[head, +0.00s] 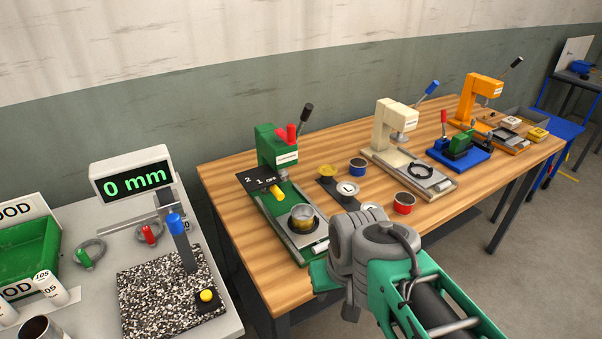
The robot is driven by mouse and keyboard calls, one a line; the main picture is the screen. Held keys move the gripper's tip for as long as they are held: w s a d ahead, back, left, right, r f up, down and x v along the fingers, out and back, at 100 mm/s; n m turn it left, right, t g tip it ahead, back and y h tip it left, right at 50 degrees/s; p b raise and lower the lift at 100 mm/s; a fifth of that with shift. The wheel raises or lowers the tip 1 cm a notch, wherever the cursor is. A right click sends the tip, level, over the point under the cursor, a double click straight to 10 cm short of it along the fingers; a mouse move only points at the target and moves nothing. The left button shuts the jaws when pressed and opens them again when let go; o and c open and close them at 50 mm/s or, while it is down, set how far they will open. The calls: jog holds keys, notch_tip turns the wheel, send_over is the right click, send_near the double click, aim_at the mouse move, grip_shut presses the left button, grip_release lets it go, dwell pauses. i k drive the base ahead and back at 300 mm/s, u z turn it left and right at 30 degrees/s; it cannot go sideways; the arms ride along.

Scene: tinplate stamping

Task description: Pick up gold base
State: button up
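A gold disc (327,170), which looks like the gold base, lies at the far end of a dark strip (331,189) on the wooden table. Pale round discs, one marked 1 (347,188), lie nearer on the strip. My gripper is at the table's front edge, nearer to me than the strip and the discs. My grey wrist hides most of it, so its fingertips and opening cannot be made out.
A blue tin (357,167) and a red tin (403,203) stand near the strip. A cream press (393,122), a blue-based tool (460,154) and an orange press (475,98) stand farther right. A gauge display (133,184) and green bin (28,245) are left.

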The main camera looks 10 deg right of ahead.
aim_at(326, 171)
jog(key=u, duration=3.75)
jog(key=k, duration=1.7)
jog(key=z, duration=1.05)
jog(key=i, duration=0.5)
jog(key=u, duration=0.05)
